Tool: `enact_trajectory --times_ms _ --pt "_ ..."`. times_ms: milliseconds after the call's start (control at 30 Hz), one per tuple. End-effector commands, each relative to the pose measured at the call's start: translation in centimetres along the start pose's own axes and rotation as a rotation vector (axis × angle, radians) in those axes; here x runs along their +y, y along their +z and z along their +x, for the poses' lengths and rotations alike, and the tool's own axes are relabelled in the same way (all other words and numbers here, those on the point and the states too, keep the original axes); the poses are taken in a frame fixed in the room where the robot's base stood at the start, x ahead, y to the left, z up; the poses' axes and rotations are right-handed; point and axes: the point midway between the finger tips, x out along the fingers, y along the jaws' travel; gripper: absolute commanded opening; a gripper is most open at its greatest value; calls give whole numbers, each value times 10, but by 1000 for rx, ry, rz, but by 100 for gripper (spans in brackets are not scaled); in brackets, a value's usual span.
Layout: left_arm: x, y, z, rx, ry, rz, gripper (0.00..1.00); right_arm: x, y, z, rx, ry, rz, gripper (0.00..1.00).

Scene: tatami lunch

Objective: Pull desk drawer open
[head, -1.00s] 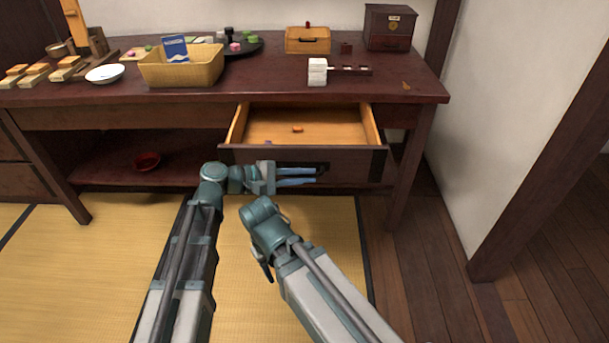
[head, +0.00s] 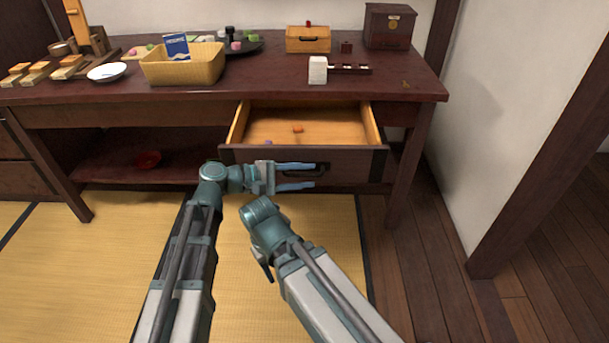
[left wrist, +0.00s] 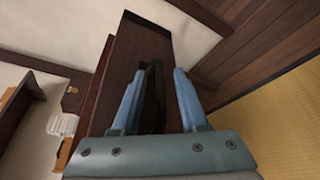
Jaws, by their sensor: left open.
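The desk drawer (head: 350,168) is pulled out from the dark wooden desk (head: 420,90), its light wood inside showing with a small orange item (head: 297,129) and a small purple item (head: 268,142) in it. My left gripper (head: 316,176) is at the drawer front. Its blue fingers are spread apart, one above and one below the dark handle. In the left wrist view, the dark handle (left wrist: 153,88) stands between the two open fingers (left wrist: 157,90) and shows clear gaps. My right arm comes in from the lower right; its fingers are not clearly seen.
Tatami lies below.

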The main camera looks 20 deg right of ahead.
Motion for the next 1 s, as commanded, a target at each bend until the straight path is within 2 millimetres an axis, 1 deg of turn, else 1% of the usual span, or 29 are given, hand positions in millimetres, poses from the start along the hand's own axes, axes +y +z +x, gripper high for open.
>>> enact_trajectory --times_ms 167,400,600,700,800,1000 --pt "2 1 -27 4 2 -1 44 1 0 -8 0 0 -1 50" --pt "2 1 -80 4 3 -1 44 2 1 -19 0 0 -4 50" --pt "1 0 -115 4 2 -1 44 2 1 -26 0 0 -6 50" --pt "1 0 -126 2 1 0 44 3 2 -27 0 0 -6 50" --pt "0 0 -133 2 1 0 44 3 2 -28 0 0 -5 50" --pt "0 0 -136 0 0 0 44 3 2 -29 0 1 -5 50"
